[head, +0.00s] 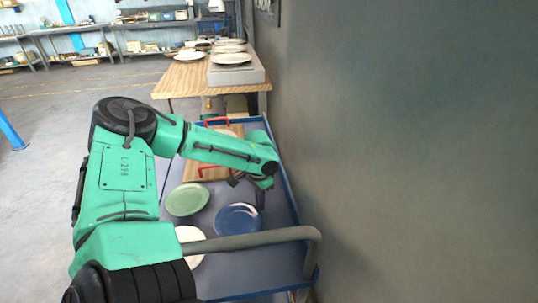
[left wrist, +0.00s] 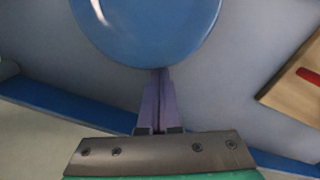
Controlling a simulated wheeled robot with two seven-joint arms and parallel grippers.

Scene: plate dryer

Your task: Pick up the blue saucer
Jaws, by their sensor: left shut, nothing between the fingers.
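The blue saucer (head: 238,219) lies on the grey-blue top of a cart, toward its right side. It also shows in the left wrist view (left wrist: 147,28), cut off by the top edge. My left gripper (head: 260,203) is at the saucer's upper right rim. In the left wrist view its fingers (left wrist: 158,80) are together, with the tips at or under the near edge of the saucer; contact cannot be told. Nothing is held between them. My right gripper is not in view.
A green plate (head: 187,199) and a white plate (head: 190,234) lie left of the saucer. A wooden tray (head: 198,170) with red handles is behind. The cart's blue rim (head: 285,190) runs close to the wall. A table (head: 182,80) with plates stands farther back.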

